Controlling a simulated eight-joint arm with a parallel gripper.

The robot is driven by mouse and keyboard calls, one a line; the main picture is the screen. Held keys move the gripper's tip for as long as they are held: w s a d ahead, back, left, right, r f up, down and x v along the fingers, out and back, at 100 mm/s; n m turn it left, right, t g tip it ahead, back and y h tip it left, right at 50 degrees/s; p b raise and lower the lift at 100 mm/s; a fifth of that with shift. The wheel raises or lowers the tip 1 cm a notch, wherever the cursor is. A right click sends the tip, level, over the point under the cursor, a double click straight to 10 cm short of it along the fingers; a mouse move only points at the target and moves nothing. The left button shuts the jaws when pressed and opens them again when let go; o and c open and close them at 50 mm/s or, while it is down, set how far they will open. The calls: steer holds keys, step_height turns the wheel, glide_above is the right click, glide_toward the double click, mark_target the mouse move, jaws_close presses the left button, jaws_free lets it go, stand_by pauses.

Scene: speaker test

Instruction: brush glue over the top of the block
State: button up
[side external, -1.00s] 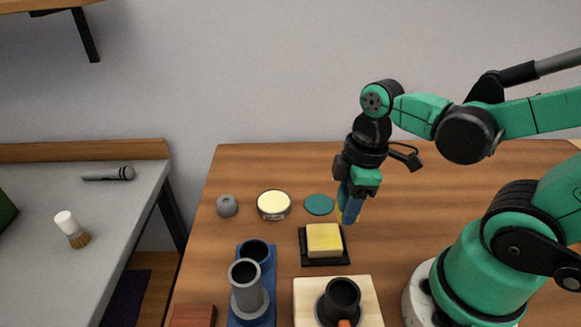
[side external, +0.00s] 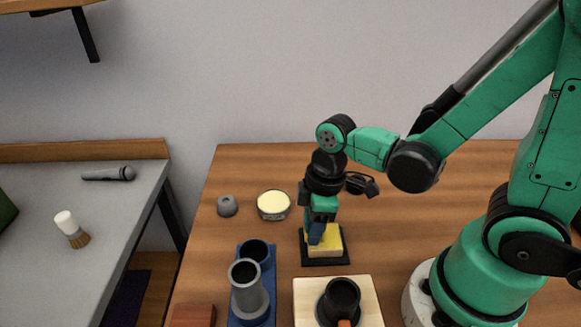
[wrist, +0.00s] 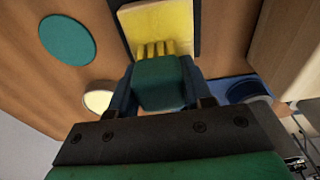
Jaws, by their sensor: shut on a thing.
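The block (side external: 333,249) sits on a black base (side external: 325,262); its yellow top also shows in the wrist view (wrist: 158,22), paler along the left edge. My gripper (side external: 318,238) is shut on a brush with a teal handle (wrist: 160,85) and yellow bristles (wrist: 155,49). The bristles are over the near part of the block's top and appear to touch it. My gripper hides part of the block in the side view. A round dish of pale cream stuff (side external: 274,204) stands behind and left of the block; its rim shows in the wrist view (wrist: 98,98).
A teal disc (wrist: 67,38) lies on the table. A grey cap (side external: 227,206) is left of the dish. A blue holder (side external: 240,318) with grey cup (side external: 246,285) and a pale board (side external: 305,300) with dark mug (side external: 341,298) stand in front.

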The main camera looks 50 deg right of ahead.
mark_target(338, 236)
steer(key=shift+w+a, duration=0.55)
steer(key=shift+a, duration=0.05)
steer(key=shift+s+d, duration=2.3)
steer(key=shift+d, duration=0.1)
steer(key=shift+w+a, duration=0.1)
steer(key=shift+a, duration=0.5)
steer(key=shift+w+a, duration=2)
steer(key=shift+s+d, duration=2.2)
steer(key=shift+s+d+r, duration=0.1)
steer(key=shift+s+d, duration=0.05)
step_height(338, 236, up, 8)
